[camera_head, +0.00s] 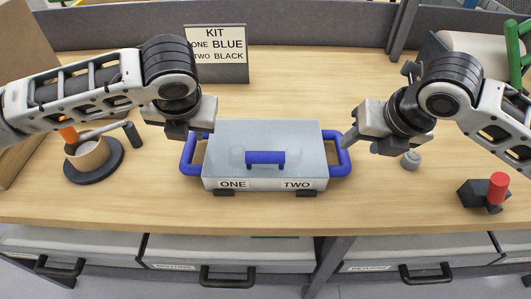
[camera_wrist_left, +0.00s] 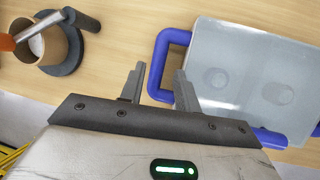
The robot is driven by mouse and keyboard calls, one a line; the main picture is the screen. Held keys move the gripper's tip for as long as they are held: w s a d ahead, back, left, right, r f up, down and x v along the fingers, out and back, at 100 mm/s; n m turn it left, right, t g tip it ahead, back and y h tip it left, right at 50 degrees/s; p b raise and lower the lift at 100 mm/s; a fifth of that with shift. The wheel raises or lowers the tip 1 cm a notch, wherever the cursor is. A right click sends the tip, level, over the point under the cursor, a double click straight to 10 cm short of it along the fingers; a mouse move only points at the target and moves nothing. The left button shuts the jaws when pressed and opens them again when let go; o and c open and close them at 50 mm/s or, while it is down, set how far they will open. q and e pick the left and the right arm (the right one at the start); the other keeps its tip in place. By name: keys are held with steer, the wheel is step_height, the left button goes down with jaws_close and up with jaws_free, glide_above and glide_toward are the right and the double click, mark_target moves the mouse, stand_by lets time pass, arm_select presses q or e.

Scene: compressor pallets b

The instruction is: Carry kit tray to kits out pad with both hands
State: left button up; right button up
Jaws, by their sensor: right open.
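The kit tray (camera_head: 262,152) is a closed grey box with a clear lid, a blue lid handle and labels ONE and TWO. It sits on the wooden bench, with a blue handle at each side. My left gripper (camera_head: 186,132) is open above the left handle (camera_head: 189,153). In the left wrist view, that handle's outer bar (camera_wrist_left: 157,68) shows between the spread fingertips (camera_wrist_left: 158,72); I cannot tell whether they touch it. My right gripper (camera_head: 352,137) is open beside the right handle (camera_head: 346,155). I cannot make out a kits out pad.
A sign (camera_head: 216,55) reading KIT, ONE BLUE, TWO BLACK stands behind the tray. A round holder (camera_head: 90,158) with an orange-handled tool stands left. A black block with a red cylinder (camera_head: 498,188) and a small grey knob (camera_head: 410,160) are right. Drawers (camera_head: 228,250) lie below.

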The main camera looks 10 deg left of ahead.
mark_target(190, 142)
arm_select(q)
steer(key=x, duration=0.7)
arm_select(e)
steer(key=x, duration=0.7)
arm_select(q)
steer(key=shift+c, duration=0.3)
arm_select(e)
steer(key=shift+c, duration=0.4)
arm_select(q)
steer(key=c, duration=0.5)
arm_select(e)
steer(key=c, duration=0.5)
arm_select(q)
jaws_close()
arm_select(e)
jaws_close()
arm_select(q)
steer(key=shift+r, duration=0.1)
arm_select(e)
steer(key=shift+r, duration=0.15)
